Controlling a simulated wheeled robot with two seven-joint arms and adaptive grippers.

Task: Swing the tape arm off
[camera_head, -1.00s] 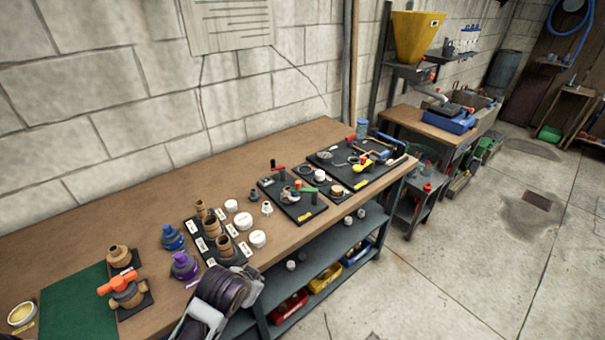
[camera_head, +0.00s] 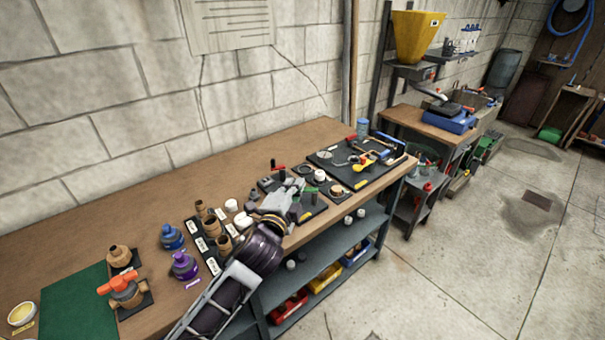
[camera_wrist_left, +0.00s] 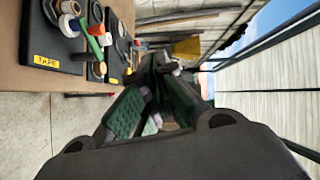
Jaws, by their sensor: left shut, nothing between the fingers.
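The black tape board (camera_head: 316,212) lies at the front edge of the wooden bench, partly hidden behind my left gripper in the head view. In the left wrist view the tape board (camera_wrist_left: 45,60) is at upper left, with a yellow TAPE label. The tape arm (camera_wrist_left: 92,42) is a green bar over the board, beside a white roll, with a red piece close by. My left gripper (camera_head: 297,190) is shut and empty, over the board in the head view. In the wrist view its fingers (camera_wrist_left: 165,70) are right of the tape arm, apart from it. My right gripper is out of view.
The wooden bench (camera_head: 150,225) also holds brown fittings, blue and purple bottles and white caps left of my arm. A black tool board (camera_head: 345,160) with a yellow-handled tool lies to the right. Open floor (camera_head: 450,270) is in front.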

